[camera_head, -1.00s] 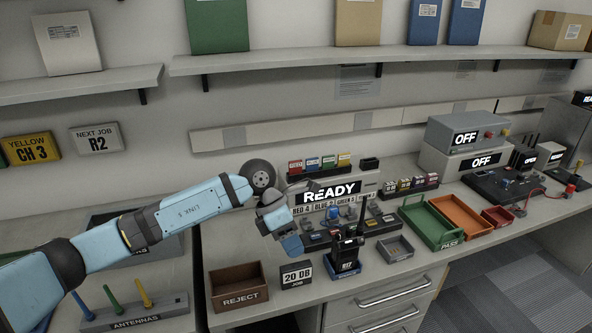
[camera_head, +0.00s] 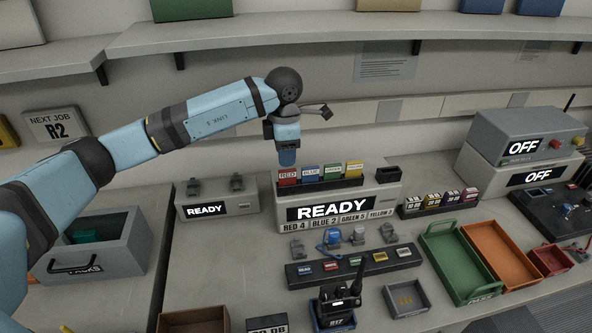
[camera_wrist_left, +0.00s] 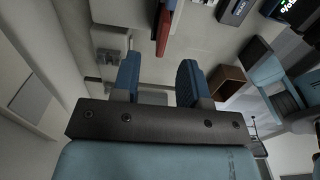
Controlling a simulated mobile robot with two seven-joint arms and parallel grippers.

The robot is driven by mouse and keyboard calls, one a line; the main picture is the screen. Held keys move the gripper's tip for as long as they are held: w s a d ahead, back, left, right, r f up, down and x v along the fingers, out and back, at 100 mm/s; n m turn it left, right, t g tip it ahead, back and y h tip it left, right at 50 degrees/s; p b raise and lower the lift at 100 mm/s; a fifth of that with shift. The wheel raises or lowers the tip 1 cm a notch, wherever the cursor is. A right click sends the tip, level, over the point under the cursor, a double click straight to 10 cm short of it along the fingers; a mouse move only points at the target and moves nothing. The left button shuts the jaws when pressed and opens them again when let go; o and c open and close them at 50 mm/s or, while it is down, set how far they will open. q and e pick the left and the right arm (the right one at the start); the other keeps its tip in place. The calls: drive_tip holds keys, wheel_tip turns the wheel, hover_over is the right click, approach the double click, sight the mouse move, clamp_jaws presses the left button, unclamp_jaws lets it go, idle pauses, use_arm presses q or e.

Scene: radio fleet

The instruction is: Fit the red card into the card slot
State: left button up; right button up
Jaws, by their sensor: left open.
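The red card (camera_head: 288,177) stands upright at the left end of a dark rack with blue, green and yellow cards. The rack sits on a grey box (camera_head: 284,215) reading READY. My left gripper (camera_head: 287,160) points down just above the red card, open and empty. In the left wrist view the fingers of my left gripper (camera_wrist_left: 160,82) are apart with nothing between them, and a red piece, probably the card, shows beyond them at the top. I cannot tell which part is the card slot. My right gripper is not in view.
A radio (camera_head: 338,302) with a tall antenna stands in a blue cradle in front. A dark strip (camera_head: 300,275) of small coloured pieces lies behind it. A small black block (camera_head: 389,174) sits right of the cards. Green (camera_head: 430,240) and orange trays are on the right.

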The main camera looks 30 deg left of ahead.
sight(287, 170)
use_arm(q)
drive_tip(key=shift+s+f, duration=0.25)
drive_tip(key=shift+f, duration=0.95)
drive_tip(key=f, duration=0.3)
drive_tip(key=f+p, duration=0.1)
drive_tip(key=shift+w+d+f, duration=0.2)
drive_tip(key=shift+w+f, duration=0.05)
drive_tip(key=shift+f, duration=0.05)
clamp_jaws()
